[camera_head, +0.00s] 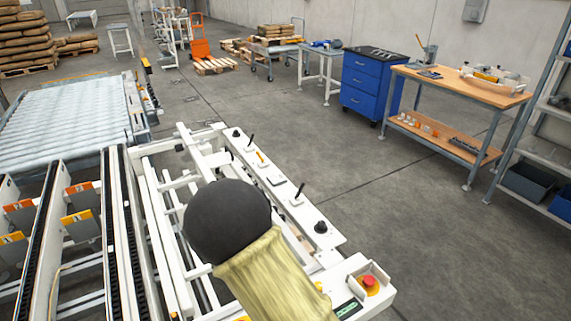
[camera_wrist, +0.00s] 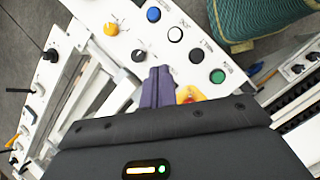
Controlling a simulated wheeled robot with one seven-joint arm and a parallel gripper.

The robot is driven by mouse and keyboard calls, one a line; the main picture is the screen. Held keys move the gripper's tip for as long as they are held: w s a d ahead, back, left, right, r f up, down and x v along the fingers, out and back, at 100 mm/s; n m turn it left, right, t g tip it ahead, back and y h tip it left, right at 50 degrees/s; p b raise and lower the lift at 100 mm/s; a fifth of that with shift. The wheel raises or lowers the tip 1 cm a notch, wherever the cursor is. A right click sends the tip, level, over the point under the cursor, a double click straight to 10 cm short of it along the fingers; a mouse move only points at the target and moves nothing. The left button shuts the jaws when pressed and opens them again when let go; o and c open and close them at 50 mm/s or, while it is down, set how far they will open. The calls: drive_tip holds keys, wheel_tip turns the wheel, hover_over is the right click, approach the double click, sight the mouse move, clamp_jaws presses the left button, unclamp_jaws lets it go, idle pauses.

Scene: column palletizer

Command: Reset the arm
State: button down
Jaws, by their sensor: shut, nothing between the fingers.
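My gripper (camera_wrist: 158,88) shows in the wrist view with its narrow dark purple fingers together and nothing between them. The fingers are over a white control panel (camera_wrist: 196,34) with yellow, blue, white, black and green controls. A yellow and red part (camera_wrist: 190,94) is partly hidden beside the fingers. I cannot tell whether the fingertips touch the panel. In the head view, a black rounded part with a yellowish sleeve, which looks like my arm, covers part of the machine frame; the gripper itself is not visible there.
A white machine frame (camera_head: 296,209) with levers and a red stop button (camera_head: 370,282) is close in front. A roller conveyor (camera_head: 65,115) lies left. A blue drawer cabinet (camera_head: 364,88), wooden workbench (camera_head: 462,86) and shelf rack (camera_head: 528,120) stand right. Grey floor (camera_head: 400,220) between is clear.

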drive_tip(key=s+d+r+m+y, duration=0.2)
drive_tip(key=s+d+r+m, duration=0.2)
drive_tip(key=d+r+m, duration=0.3)
drive_tip(key=s+d+r+m+t+y, duration=0.1)
drive_tip(key=s+d+r+m+y, duration=0.2)
drive_tip(key=d+r+m, duration=0.4)
drive_tip(key=s+d+m, duration=0.1)
drive_tip(key=d+m, duration=0.1)
drive_tip(key=d, duration=0.2)
drive_tip(key=shift+d+m+t, duration=0.3)
drive_tip(key=shift+d, duration=0.1)
